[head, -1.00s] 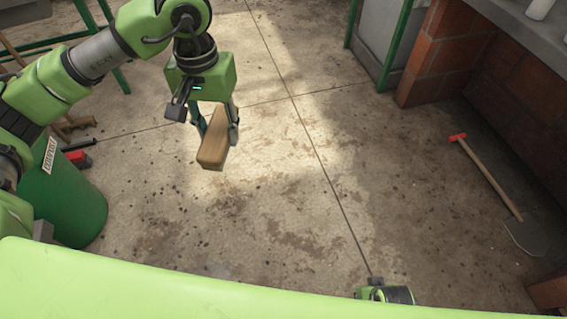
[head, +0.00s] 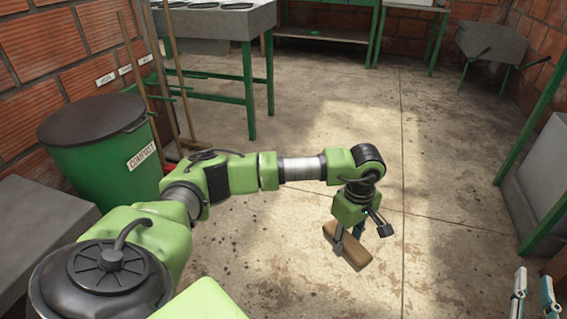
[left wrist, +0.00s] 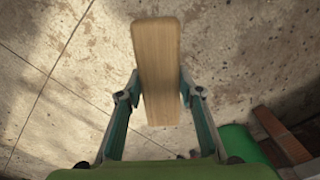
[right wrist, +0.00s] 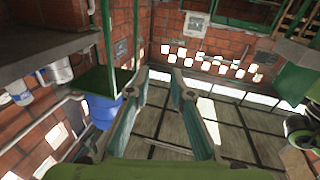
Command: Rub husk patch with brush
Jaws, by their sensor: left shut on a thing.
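The brush (head: 336,244) shows as a pale wooden block. My left gripper (head: 348,240) is shut on it and holds it above the concrete floor. In the left wrist view the brush (left wrist: 157,70) is held between the two fingers; its bristles are hidden. Dark specks and brown stains (head: 237,235) mark the floor left of the brush and also show in the left wrist view (left wrist: 235,45). I cannot tell which stain is the husk patch. My right gripper (head: 534,278) is at the lower right; the right wrist view shows its fingers (right wrist: 159,76) apart and empty.
A green compost bin (head: 105,165) stands at the left, with wooden-handled tools (head: 165,85) behind it. A green-legged concrete table (head: 212,22) is behind them. A wheelbarrow (head: 500,42) stands at the back right. The middle floor (head: 330,110) is clear.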

